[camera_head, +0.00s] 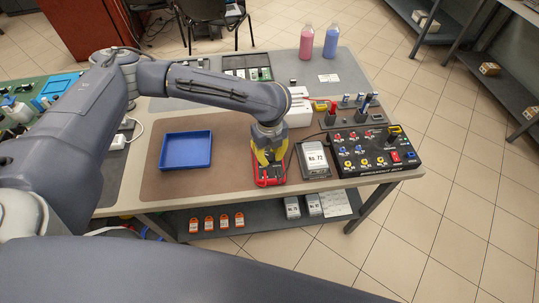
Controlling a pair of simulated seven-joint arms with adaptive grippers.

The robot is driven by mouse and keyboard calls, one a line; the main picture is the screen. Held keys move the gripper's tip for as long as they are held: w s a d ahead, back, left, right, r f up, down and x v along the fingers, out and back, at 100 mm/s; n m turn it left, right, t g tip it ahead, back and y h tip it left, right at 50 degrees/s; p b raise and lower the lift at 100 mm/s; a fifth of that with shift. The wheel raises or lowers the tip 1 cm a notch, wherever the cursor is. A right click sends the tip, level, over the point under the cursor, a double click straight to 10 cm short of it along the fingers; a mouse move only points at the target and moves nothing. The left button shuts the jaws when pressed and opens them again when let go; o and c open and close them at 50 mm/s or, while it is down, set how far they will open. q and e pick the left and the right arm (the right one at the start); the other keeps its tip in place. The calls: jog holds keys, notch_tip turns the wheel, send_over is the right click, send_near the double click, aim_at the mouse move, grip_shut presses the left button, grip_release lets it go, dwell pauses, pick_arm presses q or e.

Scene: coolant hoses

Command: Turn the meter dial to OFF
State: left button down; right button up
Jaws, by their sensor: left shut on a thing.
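The meter (270,184) has a red case and lies on the brown mat near the table's front edge. My left gripper (268,164), with yellow on its fingers, comes down onto the meter from above. It is shut on the dial, over the upper part of the meter. The gripper covers the dial, so its setting and the OFF mark cannot be read. My right gripper is not in view.
A blue tray (186,151) lies left of the meter. Pink (306,43) and blue (332,42) bottles stand at the back. Bare mat lies between tray and meter.

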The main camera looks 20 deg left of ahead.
aim_at(270, 156)
pick_arm(q)
jog(key=c, duration=1)
grip_release()
jog(key=shift+r, duration=0.15)
notch_tip(270, 156, up, 12)
